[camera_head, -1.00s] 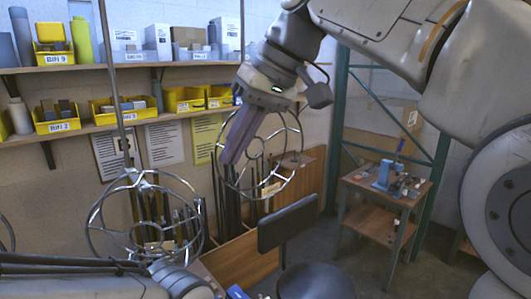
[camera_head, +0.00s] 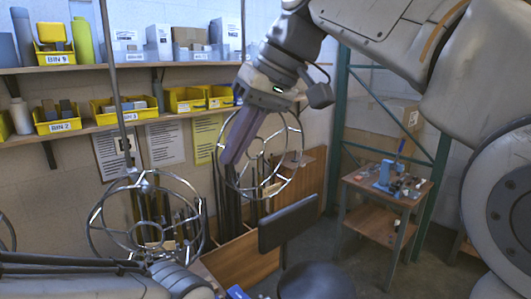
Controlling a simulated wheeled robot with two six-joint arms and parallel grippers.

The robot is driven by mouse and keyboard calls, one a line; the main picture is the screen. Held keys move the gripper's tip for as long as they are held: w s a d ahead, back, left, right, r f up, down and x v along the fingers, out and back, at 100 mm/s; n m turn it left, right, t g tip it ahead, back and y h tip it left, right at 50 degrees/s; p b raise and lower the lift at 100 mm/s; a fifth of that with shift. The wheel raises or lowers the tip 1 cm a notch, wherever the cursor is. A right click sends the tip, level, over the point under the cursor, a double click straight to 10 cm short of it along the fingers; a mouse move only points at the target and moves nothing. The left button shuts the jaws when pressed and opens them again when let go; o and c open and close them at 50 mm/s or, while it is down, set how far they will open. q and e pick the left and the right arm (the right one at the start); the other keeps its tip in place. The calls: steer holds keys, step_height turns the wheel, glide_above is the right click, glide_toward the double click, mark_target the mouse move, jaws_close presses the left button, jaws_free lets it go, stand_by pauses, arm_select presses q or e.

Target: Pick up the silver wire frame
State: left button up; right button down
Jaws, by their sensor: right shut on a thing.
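A silver wire frame (camera_head: 297,172), made of rings joined by spokes, hangs in the air at the middle of the head view, tilted. My right gripper (camera_head: 232,152) reaches down from the upper right and is shut on this frame; its fingers hide part of the rings. A second silver wire frame (camera_head: 97,212) hangs at the lower left under a thin vertical rod. My left arm crosses the bottom left corner; its gripper does not show clearly.
Wall shelves (camera_head: 80,127) with yellow bins (camera_head: 56,117) and boxes stand behind at left. A black chair (camera_head: 287,222) is below the held frame. A small wooden table (camera_head: 385,190) with a blue tool (camera_head: 386,171) stands at right by green posts (camera_head: 337,130).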

step_height(320, 180, up, 10)
steer(key=p, duration=0.4)
stand_by(0.3)
stand_by(0.9)
